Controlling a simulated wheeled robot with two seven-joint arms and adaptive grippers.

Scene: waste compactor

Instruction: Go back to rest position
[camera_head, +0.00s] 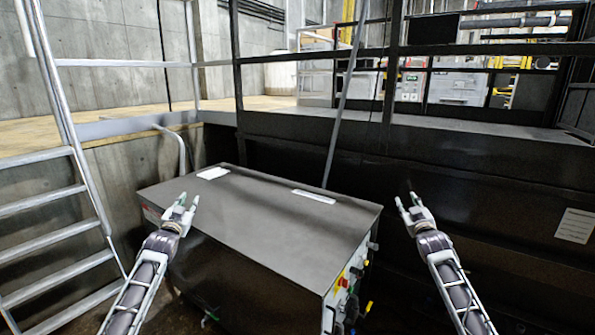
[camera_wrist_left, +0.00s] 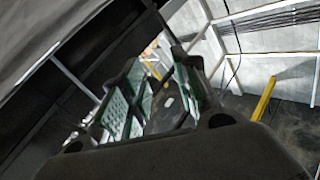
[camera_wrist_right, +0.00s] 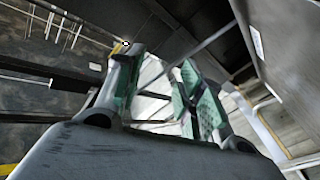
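My left gripper (camera_head: 188,203) is raised in front of the left part of the dark machine cabinet, with its fingers pointing up and apart. In the left wrist view its two green-padded fingers (camera_wrist_left: 155,100) have a gap between them and nothing held. My right gripper (camera_head: 408,202) is raised to the right of the cabinet, in front of the dark wall. In the right wrist view its fingers (camera_wrist_right: 160,95) are apart and empty. Neither gripper visibly touches anything, though the left one overlaps the cabinet in the picture.
The dark cabinet (camera_head: 265,225) stands between my arms, with knobs and a red switch (camera_head: 340,283) on its right end. A metal stair (camera_head: 50,210) is at the left. A railed platform (camera_head: 290,105) runs behind. A paper notice (camera_head: 575,226) hangs at the right.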

